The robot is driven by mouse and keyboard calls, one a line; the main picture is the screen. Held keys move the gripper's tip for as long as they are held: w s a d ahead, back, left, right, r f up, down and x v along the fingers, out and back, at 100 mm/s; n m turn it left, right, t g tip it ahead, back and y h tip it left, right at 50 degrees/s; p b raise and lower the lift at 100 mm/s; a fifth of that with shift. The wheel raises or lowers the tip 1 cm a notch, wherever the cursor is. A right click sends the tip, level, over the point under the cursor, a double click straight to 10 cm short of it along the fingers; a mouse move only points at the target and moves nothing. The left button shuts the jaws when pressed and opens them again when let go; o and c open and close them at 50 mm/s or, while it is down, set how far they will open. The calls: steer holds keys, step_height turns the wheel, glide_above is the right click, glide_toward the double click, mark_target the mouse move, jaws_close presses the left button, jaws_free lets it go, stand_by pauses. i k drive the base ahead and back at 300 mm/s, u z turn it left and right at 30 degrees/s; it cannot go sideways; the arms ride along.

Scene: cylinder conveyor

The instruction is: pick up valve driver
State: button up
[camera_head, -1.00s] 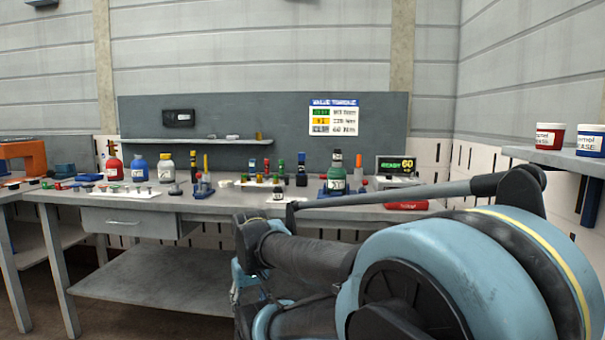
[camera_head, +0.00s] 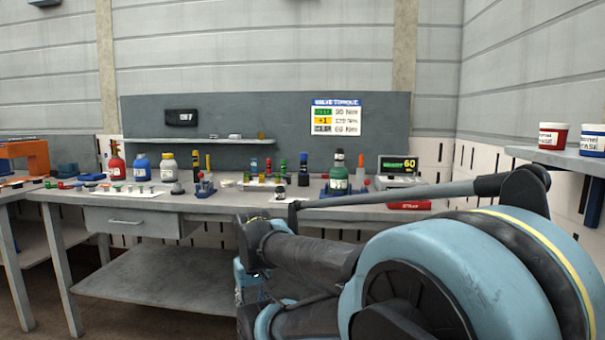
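I cannot tell which item is the valve driver. Several small upright tools stand on the grey workbench (camera_head: 215,209), among them a dark blue and black one (camera_head: 303,170) near the middle and a yellow-topped one (camera_head: 195,164) further left. A red item (camera_head: 408,205) lies at the bench's front right. My arm fills the lower right, its near links in front of the bench. My gripper is not clearly visible; no fingertips show, and nothing on the bench is seen in its grasp.
Red (camera_head: 116,165), blue (camera_head: 141,168) and white (camera_head: 168,168) bottles stand at the bench's left. A green bottle (camera_head: 338,178) and a small display (camera_head: 397,165) stand at the right. A wall shelf at far right holds two tubs. The lower bench shelf (camera_head: 160,275) is bare.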

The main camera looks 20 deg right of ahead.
mark_target(304, 156)
steer(key=z, duration=2.6)
steer(key=k, duration=0.8)
steer(key=u, duration=1.6)
steer(key=i, duration=0.95)
steer(key=z, duration=0.05)
